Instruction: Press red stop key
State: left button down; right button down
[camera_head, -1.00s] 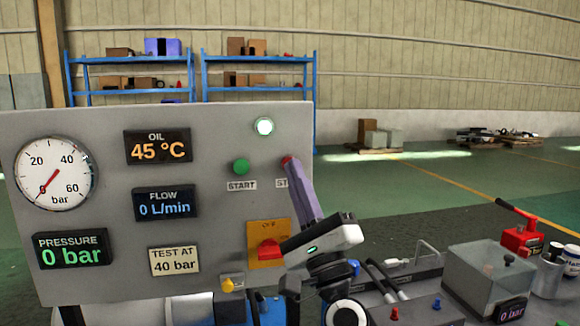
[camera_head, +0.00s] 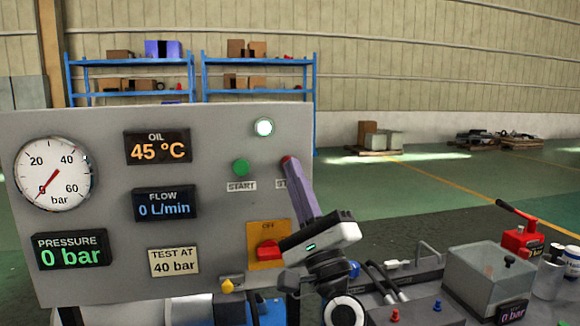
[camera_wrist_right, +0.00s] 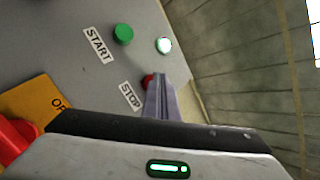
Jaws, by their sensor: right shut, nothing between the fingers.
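The red stop key (camera_wrist_right: 148,80) shows in the right wrist view on the grey panel, partly hidden behind my right gripper's fingers. Its label STOP (camera_wrist_right: 131,95) is beside it. In the head view only a bit of red (camera_head: 285,159) shows at the fingertips. My right gripper (camera_head: 287,163) is shut and empty, its tips at the stop key; I cannot tell whether they touch it. It also shows in the right wrist view (camera_wrist_right: 158,78). My left gripper is not in view.
A green start key (camera_head: 240,167) and a lit white lamp (camera_head: 264,127) are on the panel (camera_head: 100,120). A red rotary switch (camera_head: 268,249) on a yellow plate sits below, close to my right gripper. A clear box (camera_head: 485,275) stands at the right.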

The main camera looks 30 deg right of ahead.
jog(key=shift+w, duration=0.15)
dwell(0.5)
jog(key=shift+s+a+p, duration=0.2)
jog(key=shift+s+p, duration=0.1)
jog(key=shift+s, duration=0.55)
jog(key=shift+s, duration=0.1)
jog(key=s, duration=0.2)
jog(key=s+a+p, duration=0.1)
jog(key=s, duration=0.1)
jog(key=shift+s+a+p, duration=0.1)
jog(key=shift+s+p, duration=0.2)
jog(key=shift+s, duration=0.05)
dwell(0.4)
